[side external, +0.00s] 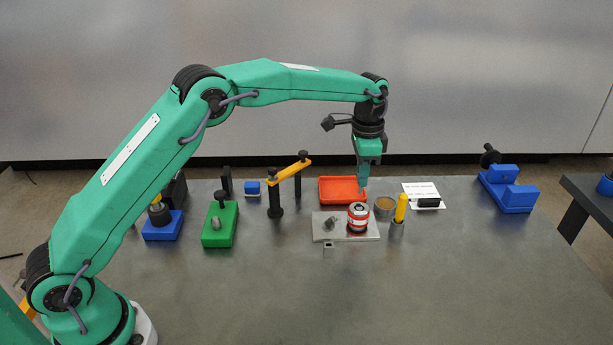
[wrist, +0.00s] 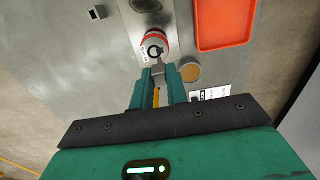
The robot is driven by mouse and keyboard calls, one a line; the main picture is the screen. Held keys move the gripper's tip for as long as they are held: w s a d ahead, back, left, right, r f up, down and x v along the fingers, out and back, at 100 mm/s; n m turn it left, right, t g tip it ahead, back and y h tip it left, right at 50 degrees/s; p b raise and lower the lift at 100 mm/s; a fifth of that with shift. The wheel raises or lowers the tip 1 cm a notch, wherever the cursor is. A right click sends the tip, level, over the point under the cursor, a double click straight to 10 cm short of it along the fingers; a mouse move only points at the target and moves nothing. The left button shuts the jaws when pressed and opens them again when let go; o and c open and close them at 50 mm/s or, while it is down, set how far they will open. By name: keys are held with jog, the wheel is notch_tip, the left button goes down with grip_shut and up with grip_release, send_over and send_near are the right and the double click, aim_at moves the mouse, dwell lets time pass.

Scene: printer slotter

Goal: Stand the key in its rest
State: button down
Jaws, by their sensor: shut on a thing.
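My gripper (side external: 364,187) points down in the middle of the table, above and behind the red-and-white cylinder. In the wrist view its fingers (wrist: 161,72) are close together, shut on the key, which is mostly hidden between them. I cannot make out its shape or tilt.
The red-and-white cylinder (side external: 358,217) stands on the metal plate (side external: 318,236). A yellow-handled thing (side external: 401,207) stands upright in a grey holder beside a tan-topped can (side external: 384,205). A red tray (side external: 330,188) lies behind. The table's front is clear.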

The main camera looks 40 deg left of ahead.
dwell(0.6)
jog(key=c, duration=1.9)
grip_release()
grip_shut()
jog(key=shift+s, duration=0.2)
jog(key=s+f, duration=0.2)
jog(key=s, duration=0.4)
jog(key=s+d+f, duration=0.1)
jog(key=s+f, duration=0.2)
jog(key=s, duration=0.3)
jog(key=shift+s+d+f, duration=0.15)
jog(key=shift+d+f, duration=0.05)
jog(key=shift+f, duration=0.05)
jog(key=shift+f, duration=2.1)
